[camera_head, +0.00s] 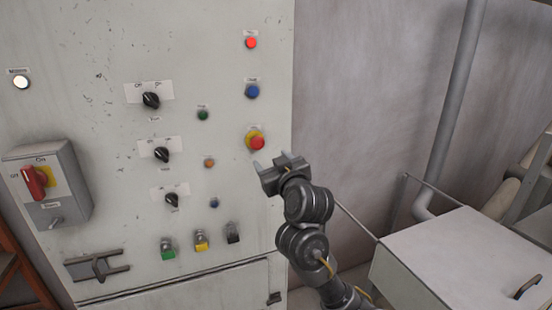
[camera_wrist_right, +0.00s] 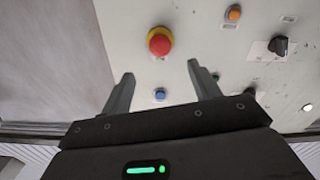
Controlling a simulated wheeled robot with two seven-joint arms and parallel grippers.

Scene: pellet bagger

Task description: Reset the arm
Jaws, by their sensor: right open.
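My right gripper (camera_head: 275,163) is raised in front of the right edge of a pale control cabinet (camera_head: 95,125), just below a red button on a yellow ring (camera_head: 257,143). It is open and empty. In the right wrist view the two fingers of the gripper (camera_wrist_right: 157,82) stand apart, with the red button (camera_wrist_right: 160,41) beyond and above them and a blue button (camera_wrist_right: 160,94) showing between them. No contact with the panel is visible. My left gripper is not in view.
A light grey box (camera_head: 430,255) stands at the lower right. A vertical pipe (camera_head: 455,100) runs along the wall behind.

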